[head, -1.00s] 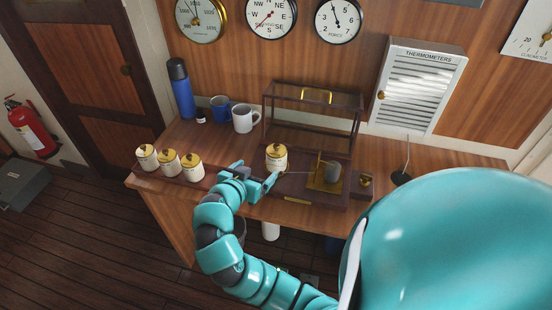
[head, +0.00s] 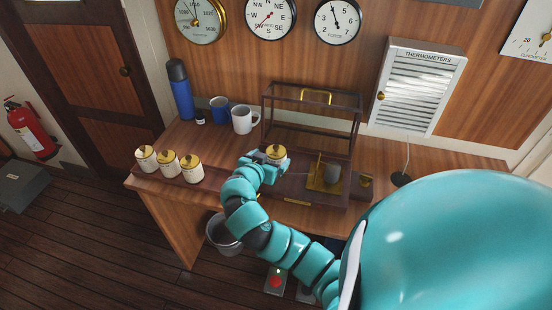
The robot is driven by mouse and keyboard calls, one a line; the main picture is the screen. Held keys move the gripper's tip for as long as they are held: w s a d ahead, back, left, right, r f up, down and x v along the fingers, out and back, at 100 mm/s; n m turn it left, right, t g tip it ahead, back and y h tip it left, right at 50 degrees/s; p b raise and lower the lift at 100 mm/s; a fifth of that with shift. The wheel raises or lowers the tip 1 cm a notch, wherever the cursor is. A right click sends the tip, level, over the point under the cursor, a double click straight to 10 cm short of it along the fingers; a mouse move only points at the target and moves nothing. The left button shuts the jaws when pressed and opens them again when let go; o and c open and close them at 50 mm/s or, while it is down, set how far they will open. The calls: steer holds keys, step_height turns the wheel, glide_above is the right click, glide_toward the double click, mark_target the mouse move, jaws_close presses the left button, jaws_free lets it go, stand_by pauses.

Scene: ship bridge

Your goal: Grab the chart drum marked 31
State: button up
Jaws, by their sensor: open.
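Several small cream drums with brass tops are in the head view. One chart drum (head: 277,153) stands in the open instrument case (head: 311,106), left of a brass mechanism. Three more stand in a row at the desk's left: the left drum (head: 146,158), the middle drum (head: 167,162) and the right drum (head: 191,169). Their numbers are too small to read, so I cannot tell which is 31. My gripper (head: 268,165) is open at the drum in the case, its fingers beside the drum's body and partly hiding it. Whether they touch it is unclear.
The brass mechanism (head: 323,174) sits close right of the drum, under the case's raised frame. A white mug (head: 243,119), a blue mug (head: 219,110) and a blue flask (head: 180,92) stand behind on the desk. A bucket (head: 223,236) is on the floor below.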

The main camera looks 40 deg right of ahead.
mark_target(276, 154)
steer(key=p+x, duration=0.3)
steer(key=shift+s+d+f, duration=0.1)
steer(key=shift+d, duration=0.15)
steer(key=shift+x, duration=0.85)
steer(key=shift+a+f, duration=0.1)
steer(key=shift+f, duration=0.05)
steer(key=c, duration=1.2)
